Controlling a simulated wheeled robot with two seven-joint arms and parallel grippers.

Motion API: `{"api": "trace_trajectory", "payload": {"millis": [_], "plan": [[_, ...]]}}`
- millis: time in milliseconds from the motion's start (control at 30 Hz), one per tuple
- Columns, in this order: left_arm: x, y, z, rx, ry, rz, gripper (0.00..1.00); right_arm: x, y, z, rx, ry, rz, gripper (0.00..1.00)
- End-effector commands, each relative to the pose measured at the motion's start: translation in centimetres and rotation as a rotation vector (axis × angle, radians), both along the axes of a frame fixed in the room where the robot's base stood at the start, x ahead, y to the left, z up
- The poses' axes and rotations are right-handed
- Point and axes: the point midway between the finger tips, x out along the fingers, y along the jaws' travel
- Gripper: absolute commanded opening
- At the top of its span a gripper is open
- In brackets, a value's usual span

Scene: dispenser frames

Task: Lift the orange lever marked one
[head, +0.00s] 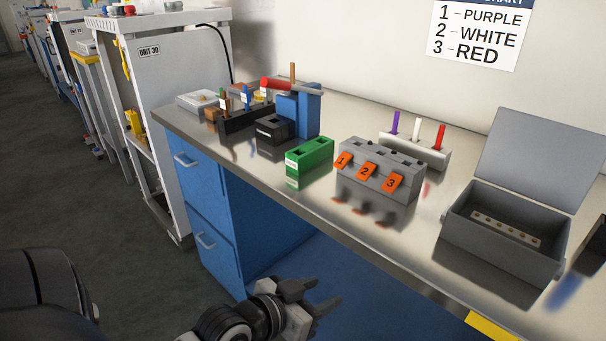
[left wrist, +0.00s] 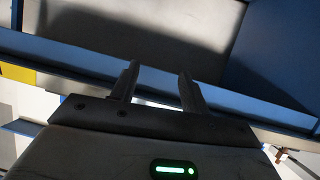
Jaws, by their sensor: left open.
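The orange lever marked one (head: 343,161) is at the left end of a grey dispenser block (head: 378,188) on the metal counter. Orange levers marked 2 (head: 366,171) and 3 (head: 391,182) sit to its right on the same block. All three levers slope down from the block's front. My left gripper (head: 320,297) is below and in front of the counter edge, well away from the levers. It is open and empty; its two fingers also show apart in the left wrist view (left wrist: 158,85). My right gripper is not in view.
A green block (head: 310,156) stands just left of the dispenser. A white rack (head: 416,150) with purple, white and red sticks is behind it. An open grey box (head: 505,240) is at the right. The counter's front edge (head: 330,228) lies between my gripper and the dispenser.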

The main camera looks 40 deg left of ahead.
Motion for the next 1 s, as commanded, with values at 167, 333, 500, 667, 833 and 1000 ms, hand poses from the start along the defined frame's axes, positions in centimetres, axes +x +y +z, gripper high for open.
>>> {"api": "trace_trajectory", "payload": {"millis": [167,333,500,667,833,1000], "plan": [[3.1,8.3,7.2,0.013,-0.254,0.065,0.45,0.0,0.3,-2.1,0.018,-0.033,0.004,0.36],[2.9,11.4,12.4,0.026,-0.395,0.077,0.45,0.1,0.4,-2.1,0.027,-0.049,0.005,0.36],[4.2,11.7,13.6,0.024,-0.418,0.077,0.45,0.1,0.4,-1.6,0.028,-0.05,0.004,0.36],[7.1,11.4,13.7,0.02,-0.418,0.078,0.45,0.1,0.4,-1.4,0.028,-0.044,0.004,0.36],[10.9,11.1,13.6,0.02,-0.416,0.077,0.45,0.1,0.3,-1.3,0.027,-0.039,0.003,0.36],[14.5,10.8,13.4,0.02,-0.415,0.078,0.45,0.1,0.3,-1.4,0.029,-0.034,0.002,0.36]]}}
